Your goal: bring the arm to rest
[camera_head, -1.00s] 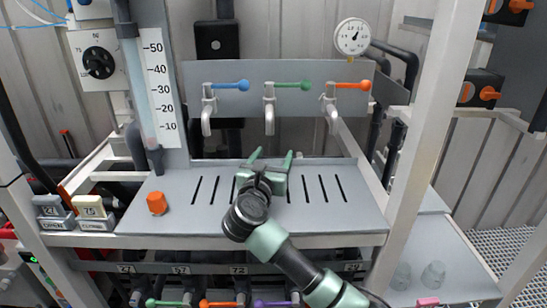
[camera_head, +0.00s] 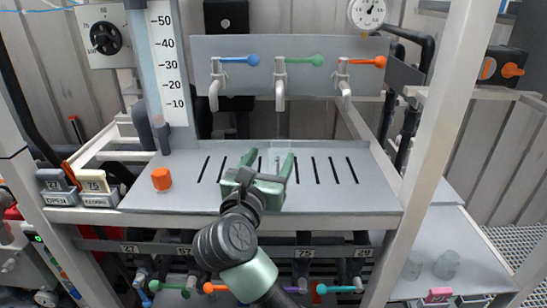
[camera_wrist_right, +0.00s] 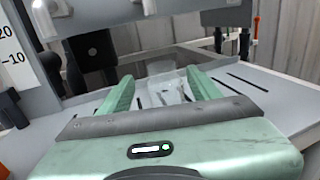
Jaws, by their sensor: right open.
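My right gripper (camera_head: 267,160) is above the front part of the grey slotted shelf (camera_head: 370,195), with its arm coming up from the bottom of the head view. Its two green fingers are apart and point toward the back of the shelf. The wrist view also shows the open fingers (camera_wrist_right: 160,82). A faint clear vessel (camera_wrist_right: 166,86) shows between and beyond the fingertips in that view. I cannot tell whether the fingers touch it. My left gripper is not in view.
Taps with blue (camera_head: 239,60), green (camera_head: 304,60) and orange (camera_head: 366,62) handles hang over the shelf. An orange knob (camera_head: 161,179) is at its left.

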